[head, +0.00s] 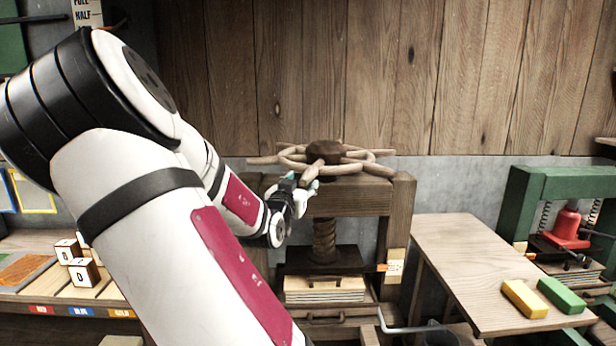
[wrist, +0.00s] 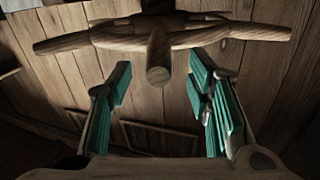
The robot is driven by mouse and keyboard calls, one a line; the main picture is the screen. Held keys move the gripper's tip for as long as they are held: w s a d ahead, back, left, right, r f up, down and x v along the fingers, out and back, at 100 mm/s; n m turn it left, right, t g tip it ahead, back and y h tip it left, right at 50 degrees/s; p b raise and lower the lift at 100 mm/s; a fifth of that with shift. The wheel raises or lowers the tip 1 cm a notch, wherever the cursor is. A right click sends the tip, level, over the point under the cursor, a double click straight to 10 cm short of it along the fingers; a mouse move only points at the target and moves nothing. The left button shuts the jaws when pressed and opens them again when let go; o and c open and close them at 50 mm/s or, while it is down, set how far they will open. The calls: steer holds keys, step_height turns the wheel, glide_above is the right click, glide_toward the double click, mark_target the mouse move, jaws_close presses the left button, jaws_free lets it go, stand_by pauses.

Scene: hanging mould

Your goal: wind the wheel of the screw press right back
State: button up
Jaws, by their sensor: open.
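The wooden screw press (head: 402,217) stands at the centre of the head view. Its spoked wooden wheel (head: 352,158) lies level on top, with a dark hub (head: 324,152). The wheel also shows across the top of the wrist view (wrist: 205,36). Below, the screw (head: 325,240) runs down to a dark plate over a stack of boards (head: 325,290). My gripper (head: 302,185) is at the wheel's near side. In the wrist view my gripper (wrist: 160,95) is open, and a spoke end (wrist: 159,75) points toward me between its green-padded fingers. I cannot tell whether they touch it.
A wooden side table (head: 465,260) to the right holds a yellow block (head: 525,298) and a green block (head: 561,295). A green press (head: 525,205) stands beyond it. Lettered cubes (head: 83,271) sit on the left bench. A plank wall (head: 400,80) rises behind.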

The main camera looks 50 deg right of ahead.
mark_target(311, 175)
steer(key=x, duration=0.8)
steer(key=shift+w+d, duration=0.1)
steer(key=shift+d, duration=0.2)
steer(key=shift+c, duration=0.5)
jaws_close()
